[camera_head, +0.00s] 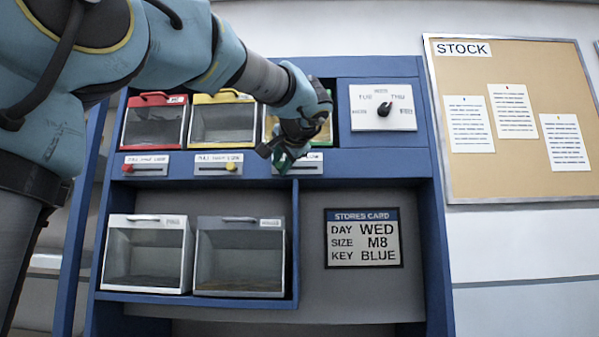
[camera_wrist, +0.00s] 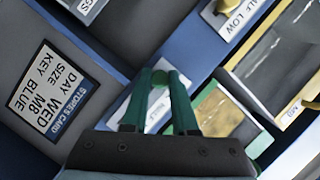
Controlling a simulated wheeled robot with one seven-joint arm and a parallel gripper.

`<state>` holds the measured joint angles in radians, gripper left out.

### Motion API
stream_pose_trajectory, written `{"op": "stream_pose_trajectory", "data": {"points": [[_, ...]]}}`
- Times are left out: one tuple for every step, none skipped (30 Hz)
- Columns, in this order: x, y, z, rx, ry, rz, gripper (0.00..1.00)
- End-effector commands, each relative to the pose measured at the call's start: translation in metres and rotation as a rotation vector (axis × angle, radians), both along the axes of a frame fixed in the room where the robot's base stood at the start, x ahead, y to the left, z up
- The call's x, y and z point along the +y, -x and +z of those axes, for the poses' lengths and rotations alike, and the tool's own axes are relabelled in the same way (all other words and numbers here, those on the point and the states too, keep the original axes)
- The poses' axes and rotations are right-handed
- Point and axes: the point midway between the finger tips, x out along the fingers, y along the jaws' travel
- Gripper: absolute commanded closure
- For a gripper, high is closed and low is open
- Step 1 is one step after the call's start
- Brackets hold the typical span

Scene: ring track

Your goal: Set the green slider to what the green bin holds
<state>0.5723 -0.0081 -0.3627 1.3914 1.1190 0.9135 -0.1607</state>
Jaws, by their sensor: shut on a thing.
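The green bin (camera_head: 326,131) is the third in the top row, partly hidden by my gripper (camera_head: 284,158). In the wrist view the green bin (camera_wrist: 221,113) shows tan and dull brown-green areas inside; I cannot tell what it holds. The green slider's plate (camera_head: 312,168) is below the bin, partly covered by my gripper. In the wrist view a green knob (camera_wrist: 172,79) sits between the tips of my gripper (camera_wrist: 161,77), which is shut on it. The knob's place along its slot is hidden in the head view.
The red bin (camera_head: 153,127) and yellow bin (camera_head: 222,124) are to the left. The red knob (camera_head: 127,168) is at its slot's left end, the yellow knob (camera_head: 232,167) towards the right.

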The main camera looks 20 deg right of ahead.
Motion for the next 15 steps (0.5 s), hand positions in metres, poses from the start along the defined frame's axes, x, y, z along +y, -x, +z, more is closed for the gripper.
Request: {"op": "stream_pose_trajectory", "data": {"points": [[0.0030,-0.0013,-0.0009,0.000,-0.001,0.002,1.00],[0.0036,-0.0016,-0.0006,0.000,-0.001,0.002,1.00],[0.0038,-0.0018,-0.0003,0.001,-0.002,0.003,1.00],[0.0039,-0.0019,-0.0002,0.001,-0.002,0.003,1.00],[0.0039,-0.0019,-0.0002,0.001,-0.002,0.004,1.00],[0.0041,-0.0020,-0.0002,0.001,-0.002,0.004,1.00],[0.0042,-0.0021,-0.0002,0.002,-0.002,0.004,1.00],[0.0044,-0.0022,-0.0002,0.002,-0.002,0.004,1.00],[0.0046,-0.0022,-0.0002,0.001,-0.003,0.006,1.00],[0.0046,-0.0023,-0.0003,0.001,-0.003,0.006,0.70],[0.0048,-0.0024,-0.0003,0.002,-0.003,0.007,0.67],[0.0047,-0.0023,-0.0002,0.001,-0.003,0.006,0.62],[0.0045,-0.0023,-0.0002,0.001,-0.003,0.006,0.59],[0.0044,-0.0022,-0.0002,0.001,-0.003,0.006,0.56],[0.0041,-0.0021,-0.0002,0.001,-0.002,0.005,0.51]]}}
